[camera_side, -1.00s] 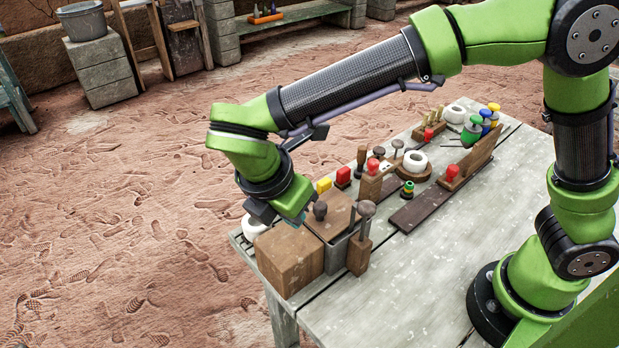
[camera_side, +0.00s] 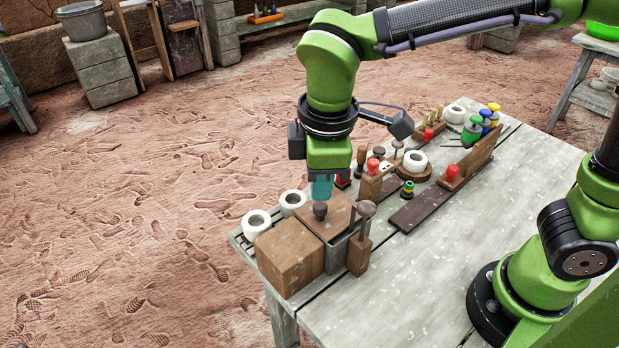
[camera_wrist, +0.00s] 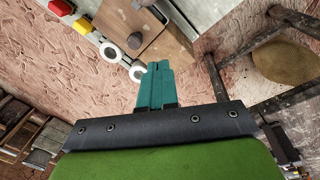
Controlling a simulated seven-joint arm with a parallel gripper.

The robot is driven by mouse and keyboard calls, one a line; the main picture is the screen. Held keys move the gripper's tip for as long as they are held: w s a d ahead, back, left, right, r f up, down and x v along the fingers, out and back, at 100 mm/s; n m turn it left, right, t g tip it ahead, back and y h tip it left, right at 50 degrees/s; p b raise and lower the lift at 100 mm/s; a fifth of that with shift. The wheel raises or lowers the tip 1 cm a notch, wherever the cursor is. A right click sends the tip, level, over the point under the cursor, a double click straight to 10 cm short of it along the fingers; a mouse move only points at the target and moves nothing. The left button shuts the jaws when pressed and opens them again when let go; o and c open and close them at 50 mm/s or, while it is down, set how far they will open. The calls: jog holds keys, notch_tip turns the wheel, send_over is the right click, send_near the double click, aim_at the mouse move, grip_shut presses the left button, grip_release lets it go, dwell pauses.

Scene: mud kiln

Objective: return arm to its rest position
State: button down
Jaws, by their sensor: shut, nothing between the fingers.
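My gripper (camera_side: 321,189) points down above the near-left end of the table, over the wooden box with a dark round knob (camera_side: 320,210). Its teal fingers are closed together with nothing between them, and they also show shut in the wrist view (camera_wrist: 154,85). In the side view the fingertips are close to the knob; I cannot tell the exact gap. In the wrist view the knob (camera_wrist: 134,41) stands apart from the fingers. My arm reaches in from the upper right.
The worn table (camera_side: 440,245) has bare room at front right. A wooden block (camera_side: 289,258), white rolls (camera_side: 256,223) and an upright handled tool (camera_side: 361,240) stand around the box. Several stamps, a dark plank (camera_side: 425,205) and coloured bottles (camera_side: 471,131) crowd the back.

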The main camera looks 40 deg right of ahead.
jog(key=s+d+r+m+t+y, duration=0.1)
jog(key=s+d+m+t, duration=0.2)
jog(key=d+m, duration=0.4)
jog(key=s+d+r+m+t+y, duration=0.1)
jog(key=s+d+r+m+t, duration=0.1)
jog(key=d+m, duration=0.5)
jog(key=s+d+t, duration=0.1)
jog(key=d, duration=0.3)
jog(key=shift+r+m+y, duration=0.15)
jog(key=shift+m+y, duration=0.15)
jog(key=shift+m, duration=0.1)
